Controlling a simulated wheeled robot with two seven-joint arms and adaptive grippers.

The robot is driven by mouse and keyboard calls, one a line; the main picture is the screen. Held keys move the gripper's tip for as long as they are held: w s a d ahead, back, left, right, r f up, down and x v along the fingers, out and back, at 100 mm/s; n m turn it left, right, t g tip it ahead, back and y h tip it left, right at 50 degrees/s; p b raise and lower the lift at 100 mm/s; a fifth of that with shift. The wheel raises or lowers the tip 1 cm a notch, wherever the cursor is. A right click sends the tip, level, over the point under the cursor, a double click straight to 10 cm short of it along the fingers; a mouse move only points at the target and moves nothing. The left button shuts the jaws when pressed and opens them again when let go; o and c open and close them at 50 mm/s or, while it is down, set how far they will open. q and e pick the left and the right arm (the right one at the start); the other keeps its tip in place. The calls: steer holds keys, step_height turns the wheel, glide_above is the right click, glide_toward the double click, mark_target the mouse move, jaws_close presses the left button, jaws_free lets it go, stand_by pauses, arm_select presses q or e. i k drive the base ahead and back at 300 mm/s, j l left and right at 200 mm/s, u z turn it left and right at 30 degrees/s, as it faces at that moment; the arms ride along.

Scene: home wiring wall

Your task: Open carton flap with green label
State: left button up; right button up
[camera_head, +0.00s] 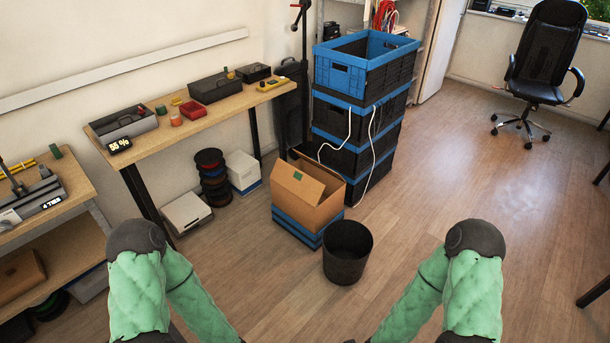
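An open-topped brown cardboard carton (318,210) stands in the middle of the view, in front of the crate stack. A small green label (298,176) is near the upper edge of its front-left cardboard panel (290,193). I cannot tell clearly whether that panel is a flap hanging down or the carton's side. The carton's inside is mostly hidden. My two green-sleeved arms reach in from the lower left and lower right, well short of the carton. Both grippers are out of the picture.
The carton is on a low blue-and-black crate (297,229). A black bin (347,252) stands close in front of it. Tall blue-and-black crates (360,120) with white cables rise behind. A workbench (215,110) is at left. Open wooden floor (450,170) lies to the right.

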mark_target(302, 185)
steer(key=i+u, duration=0.2)
steer(key=i, duration=0.35)
steer(key=i+u, duration=0.45)
steer(key=i, duration=1.75)
